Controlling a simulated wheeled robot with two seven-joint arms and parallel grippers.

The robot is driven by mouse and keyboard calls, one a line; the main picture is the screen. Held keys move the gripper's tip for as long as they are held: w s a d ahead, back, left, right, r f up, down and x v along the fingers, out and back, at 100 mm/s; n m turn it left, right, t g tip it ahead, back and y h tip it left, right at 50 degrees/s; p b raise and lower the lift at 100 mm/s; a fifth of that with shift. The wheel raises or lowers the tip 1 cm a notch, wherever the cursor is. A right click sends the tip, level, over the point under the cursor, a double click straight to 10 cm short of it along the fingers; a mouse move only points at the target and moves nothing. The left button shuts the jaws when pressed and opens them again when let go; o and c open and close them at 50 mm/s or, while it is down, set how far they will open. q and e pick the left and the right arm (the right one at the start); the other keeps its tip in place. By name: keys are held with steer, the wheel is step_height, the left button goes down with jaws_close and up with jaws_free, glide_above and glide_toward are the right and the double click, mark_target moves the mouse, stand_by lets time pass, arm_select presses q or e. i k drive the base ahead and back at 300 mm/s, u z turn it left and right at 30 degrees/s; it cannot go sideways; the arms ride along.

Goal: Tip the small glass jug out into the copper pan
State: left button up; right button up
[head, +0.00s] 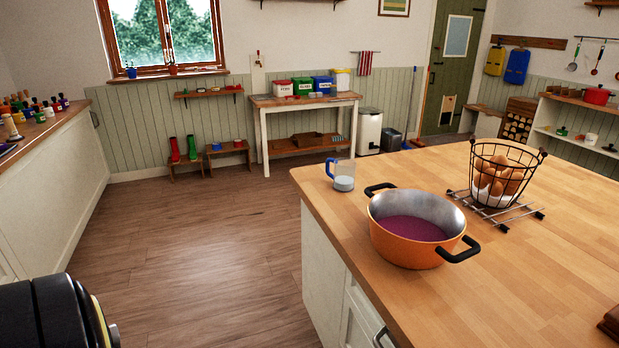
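The small glass jug (343,183) stands upright near the left back corner of the wooden island top. It is clear, with a blue handle on its left side and something whitish in its lower part. The copper pan (390,239) stands just in front and to the right of the jug, apart from it. It is orange-copper outside and silvery inside, has two black handles, and holds a purple-red content. Neither gripper shows; only a dark part, apparently of my arm, is at the lower left.
A black wire basket of eggs (505,158) stands behind and right of the pan, on a metal rack (520,212). A brown object (611,322) lies at the island's right front. The island top (500,290) is bare right of the pan. Open floor (200,240) lies to the left.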

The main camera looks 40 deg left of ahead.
mark_target(344, 173)
steer(key=u, duration=1.2)
